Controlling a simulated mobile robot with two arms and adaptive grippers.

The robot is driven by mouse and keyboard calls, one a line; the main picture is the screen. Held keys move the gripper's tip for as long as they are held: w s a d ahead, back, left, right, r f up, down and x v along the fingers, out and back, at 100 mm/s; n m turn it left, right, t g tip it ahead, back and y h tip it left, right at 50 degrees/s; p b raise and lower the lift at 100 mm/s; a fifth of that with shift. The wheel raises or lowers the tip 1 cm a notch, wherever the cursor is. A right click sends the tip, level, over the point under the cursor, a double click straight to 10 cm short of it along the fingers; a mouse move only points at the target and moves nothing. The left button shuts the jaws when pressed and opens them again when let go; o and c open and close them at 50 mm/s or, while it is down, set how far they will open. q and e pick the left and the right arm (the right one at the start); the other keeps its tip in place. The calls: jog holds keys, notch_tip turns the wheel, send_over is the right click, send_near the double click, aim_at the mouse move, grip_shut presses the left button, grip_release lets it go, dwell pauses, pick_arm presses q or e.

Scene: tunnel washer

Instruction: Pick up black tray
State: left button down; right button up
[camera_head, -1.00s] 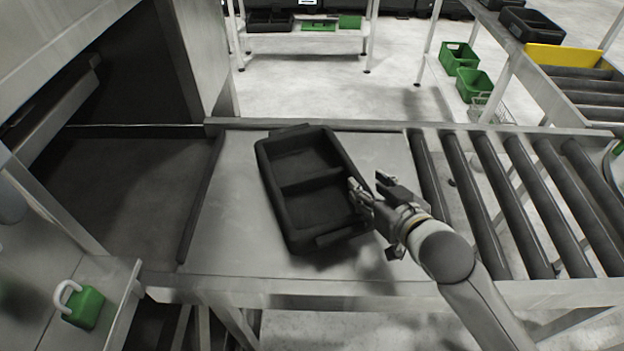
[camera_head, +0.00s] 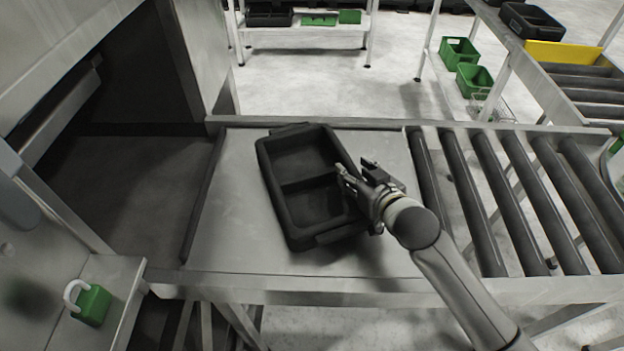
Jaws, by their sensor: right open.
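The black tray (camera_head: 282,188) has two compartments and lies slightly turned on the flat metal table at the washer's mouth. It looks empty. My right gripper (camera_head: 352,170) is open at the tray's right long side, its fingers pointing left. One finger shows over the right rim, near the divider. I cannot tell whether the fingers touch the rim. The gripper body hides part of the tray's right wall. My left gripper is not in view.
The metal table (camera_head: 228,215) has bare room left of the tray. Black rollers (camera_head: 470,190) continue to the right. The washer opening (camera_head: 110,185) is at the left. A green padlock-shaped object (camera_head: 92,304) sits lower left. Green bins (camera_head: 473,80) stand at the back right.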

jog(key=shift+c, duration=0.2)
grip_shut()
jog(key=shift+r, duration=0.15)
